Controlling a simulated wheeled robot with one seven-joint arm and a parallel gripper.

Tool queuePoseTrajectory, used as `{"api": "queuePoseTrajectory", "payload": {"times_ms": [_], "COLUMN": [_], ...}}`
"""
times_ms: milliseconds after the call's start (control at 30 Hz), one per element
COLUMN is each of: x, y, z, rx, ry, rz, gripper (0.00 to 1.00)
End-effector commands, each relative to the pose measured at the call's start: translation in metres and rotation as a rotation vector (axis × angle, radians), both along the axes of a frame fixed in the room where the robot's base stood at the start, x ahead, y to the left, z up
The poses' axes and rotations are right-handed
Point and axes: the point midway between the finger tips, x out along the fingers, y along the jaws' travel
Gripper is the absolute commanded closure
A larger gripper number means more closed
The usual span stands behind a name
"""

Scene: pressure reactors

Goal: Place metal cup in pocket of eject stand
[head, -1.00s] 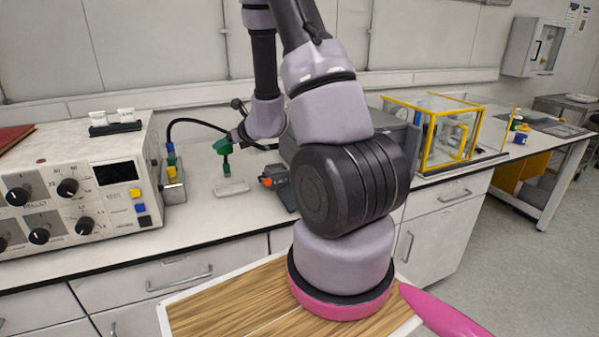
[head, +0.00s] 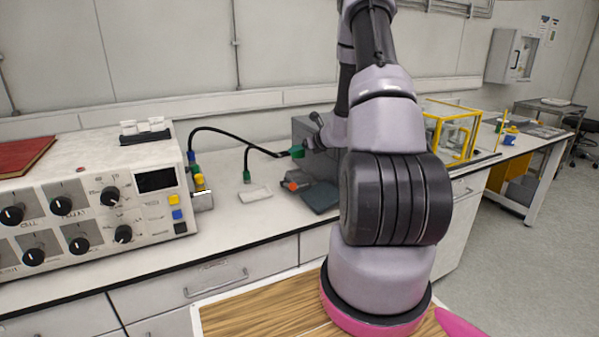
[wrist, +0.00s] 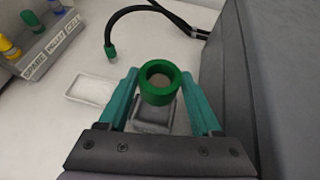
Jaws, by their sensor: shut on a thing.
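A cup-like piece with a thick green rim (wrist: 160,97) and a brownish-grey inside is between my gripper's teal fingers (wrist: 162,78) in the wrist view. My gripper is shut on it. Its green part also shows in the head view (head: 298,152), above the counter beside a grey device. A grey metallic block (wrist: 152,117) shows just below the green rim. I cannot tell whether it is part of the cup or a separate stand under it. The eject stand and its pocket cannot be made out with certainty.
A large grey box (wrist: 285,80) rises close on the right in the wrist view. A labelled holder (head: 203,200) stands beside the control box (head: 100,195). Open counter lies between.

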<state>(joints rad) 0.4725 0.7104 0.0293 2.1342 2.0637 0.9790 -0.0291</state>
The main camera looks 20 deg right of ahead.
Motion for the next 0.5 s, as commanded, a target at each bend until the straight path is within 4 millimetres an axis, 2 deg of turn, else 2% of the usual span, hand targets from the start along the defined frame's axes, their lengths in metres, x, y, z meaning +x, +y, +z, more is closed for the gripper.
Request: {"api": "queuePoseTrajectory", "payload": {"times_ms": [33, 100, 367, 500], "x": [0.000, -0.001, 0.000, 0.000], "y": [0.000, 0.000, 0.001, 0.000], "z": [-0.012, -0.023, -0.044, -0.066], "rx": [0.003, 0.002, 0.001, 0.003], "ry": [0.003, 0.002, 0.000, 0.002], "rz": [-0.001, 0.000, 0.000, -0.001], "gripper": [0.99, 0.99, 0.99, 0.99]}}
